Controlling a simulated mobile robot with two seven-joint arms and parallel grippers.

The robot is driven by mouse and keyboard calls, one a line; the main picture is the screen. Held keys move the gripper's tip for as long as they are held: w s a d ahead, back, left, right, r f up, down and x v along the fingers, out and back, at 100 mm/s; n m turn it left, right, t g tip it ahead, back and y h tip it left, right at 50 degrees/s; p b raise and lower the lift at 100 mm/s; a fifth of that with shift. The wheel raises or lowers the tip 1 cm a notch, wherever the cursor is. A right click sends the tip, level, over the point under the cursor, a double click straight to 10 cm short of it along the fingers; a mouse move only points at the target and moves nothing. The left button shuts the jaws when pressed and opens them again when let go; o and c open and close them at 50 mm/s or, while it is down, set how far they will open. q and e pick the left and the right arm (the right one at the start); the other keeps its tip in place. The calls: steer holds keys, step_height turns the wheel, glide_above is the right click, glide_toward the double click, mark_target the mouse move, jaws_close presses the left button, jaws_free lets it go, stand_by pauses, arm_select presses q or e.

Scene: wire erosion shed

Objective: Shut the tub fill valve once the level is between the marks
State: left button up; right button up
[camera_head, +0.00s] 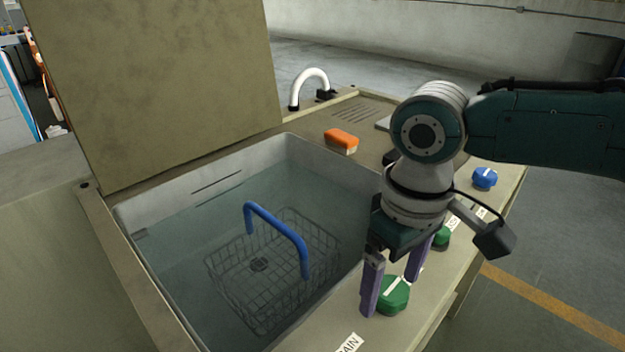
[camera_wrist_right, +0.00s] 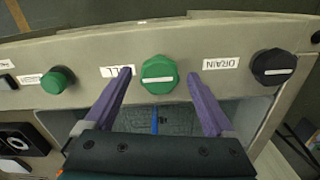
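The fill valve is a green round knob (camera_head: 394,296) with a white bar, on the tub's front ledge; it also shows in the right wrist view (camera_wrist_right: 159,75), beside a partly hidden label ending in "LL". My right gripper (camera_head: 391,294) is open, its purple fingers (camera_wrist_right: 160,75) on either side of the knob; I cannot tell whether they touch it. The tub (camera_head: 305,155) holds clear water (camera_head: 190,238). My left gripper is out of view.
A wire basket (camera_head: 235,285) with a blue handle (camera_head: 275,235) sits in the water. A black drain knob (camera_wrist_right: 273,67), a smaller green knob (camera_wrist_right: 56,80) and a blue knob (camera_head: 484,177) line the ledge. An orange sponge (camera_head: 341,139) and white spout (camera_head: 309,78) are behind.

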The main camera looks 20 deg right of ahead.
mark_target(391, 289)
step_height(391, 289, up, 10)
steer(key=p, duration=0.1)
steer(key=shift+p, duration=0.35)
stand_by(0.4)
steer(key=s+a+f+n+t+y+p, duration=0.1)
steer(key=s+a+n+t+y+p, duration=0.15)
steer(key=s+a, duration=0.65)
steer(key=s+d+r+m+t+h+p, duration=0.1)
steer(key=s+d+r+m+h+p, duration=0.15)
steer(key=s+d, duration=0.4)
step_height(391, 289, up, 38)
steer(key=p, duration=3.7)
steer(key=shift+s+a+m, duration=0.2)
steer(key=shift+a+m, duration=0.1)
steer(key=shift+a, duration=0.1)
